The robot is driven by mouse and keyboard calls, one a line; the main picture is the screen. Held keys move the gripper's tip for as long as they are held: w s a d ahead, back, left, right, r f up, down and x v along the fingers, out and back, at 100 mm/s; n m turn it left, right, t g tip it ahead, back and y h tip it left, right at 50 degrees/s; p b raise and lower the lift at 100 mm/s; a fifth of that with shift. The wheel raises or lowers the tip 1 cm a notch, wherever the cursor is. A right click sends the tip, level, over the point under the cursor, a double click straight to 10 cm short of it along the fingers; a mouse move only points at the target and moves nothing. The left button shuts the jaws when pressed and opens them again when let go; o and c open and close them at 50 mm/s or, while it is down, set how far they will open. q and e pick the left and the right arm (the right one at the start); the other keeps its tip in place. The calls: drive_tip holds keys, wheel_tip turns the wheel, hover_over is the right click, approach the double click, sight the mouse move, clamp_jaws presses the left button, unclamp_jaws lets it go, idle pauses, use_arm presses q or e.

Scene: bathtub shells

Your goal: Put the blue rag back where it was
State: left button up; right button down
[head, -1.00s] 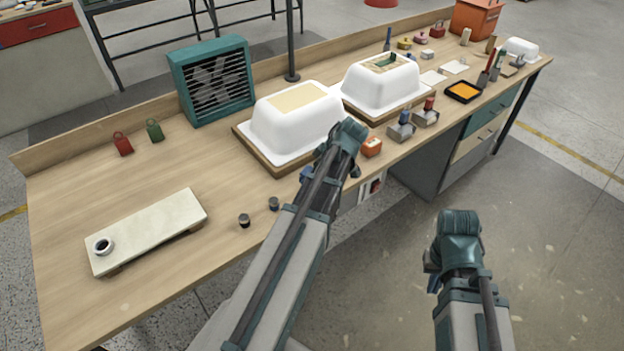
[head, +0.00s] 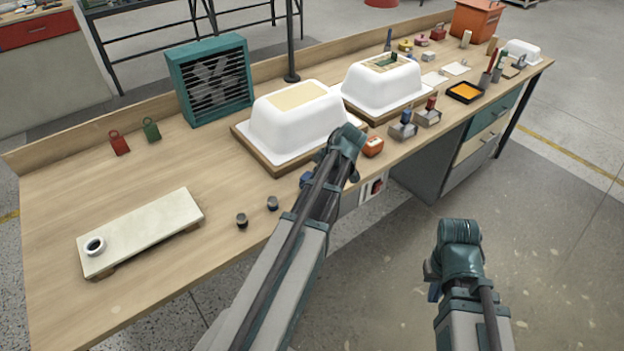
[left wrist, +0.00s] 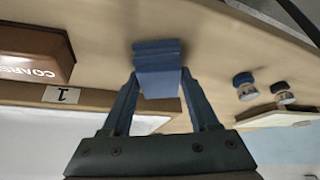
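In the left wrist view, a small folded blue block of cloth, which looks like the blue rag (left wrist: 158,68), sits between the fingertips of my left gripper (left wrist: 160,82). Both fingers appear to touch its sides, with the tan bench top behind it. In the head view my left gripper is mostly hidden behind its own arm, near the bench's front edge by the nearer white tub. My right gripper (head: 434,290) hangs over the floor in front of the bench, clear of everything. Its fingers are mostly hidden, and I cannot tell their opening.
The bench (head: 150,180) carries a white tub shell (head: 290,130) on a board, a second tub (head: 380,88), a teal fan box (head: 212,80) and a pale slab (head: 140,235). Two dark knobs (head: 242,220) stand near the front edge. A brown "COARSE" block (left wrist: 35,58) shows in the wrist view.

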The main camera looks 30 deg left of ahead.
use_arm(q)
drive_tip(key=o, duration=0.4)
drive_tip(key=shift+r, duration=0.25)
drive_tip(key=p+v, duration=1)
drive_tip(key=v, duration=0.2)
drive_tip(key=shift+p, duration=0.4)
drive_tip(key=s+d+f+m+h, duration=0.1)
drive_tip(key=s+d+m, duration=0.4)
drive_tip(key=d+m, duration=0.2)
drive_tip(key=s+d+f+m+h, duration=0.1)
drive_tip(key=s+d+m+h, duration=0.1)
drive_tip(key=s+d+m, duration=0.4)
drive_tip(key=s+d+m+h, duration=0.1)
drive_tip(key=s+d+m, duration=0.4)
drive_tip(key=d+m, duration=0.3)
drive_tip(key=shift+s+d+f+m+h, duration=0.15)
drive_tip(key=shift+d+f+m+h, duration=0.05)
drive_tip(key=shift+d, duration=0.65)
drive_tip(key=shift+s+d+f+m+h, duration=0.1)
drive_tip(key=shift+d+f+m+h, duration=0.1)
drive_tip(key=shift+d, duration=0.65)
